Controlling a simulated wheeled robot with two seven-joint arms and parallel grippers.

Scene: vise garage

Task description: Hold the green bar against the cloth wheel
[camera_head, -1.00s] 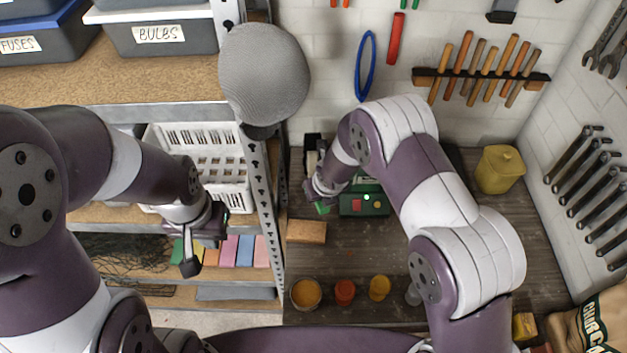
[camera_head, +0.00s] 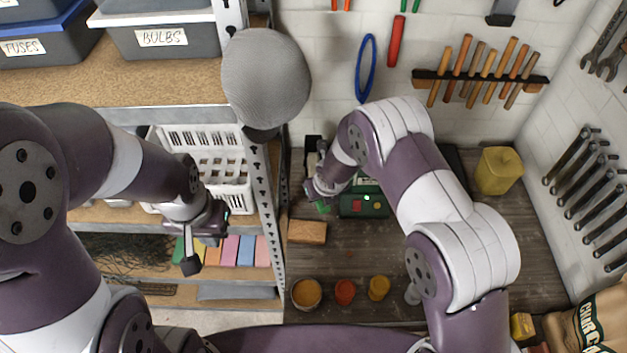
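The green bar (camera_head: 323,207) shows as a small green end at my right gripper (camera_head: 318,194), low beside the green bench machine (camera_head: 350,207). The fingers look closed around the bar, but they are small and partly hidden. The cloth wheel cannot be made out clearly; my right forearm covers much of the machine, and whether the bar touches the wheel cannot be told. The machine's front panel has coloured buttons and a bright light. My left gripper (camera_head: 201,247) hangs in front of the shelf at left, and its finger opening is unclear.
A wooden block (camera_head: 307,232) lies on the bench left of the machine. Several small pots (camera_head: 345,291) stand at the bench front, and a yellow canister (camera_head: 497,170) stands at the back right. A metal shelf post (camera_head: 268,220) separates shelf and bench. Bare bench lies before the machine.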

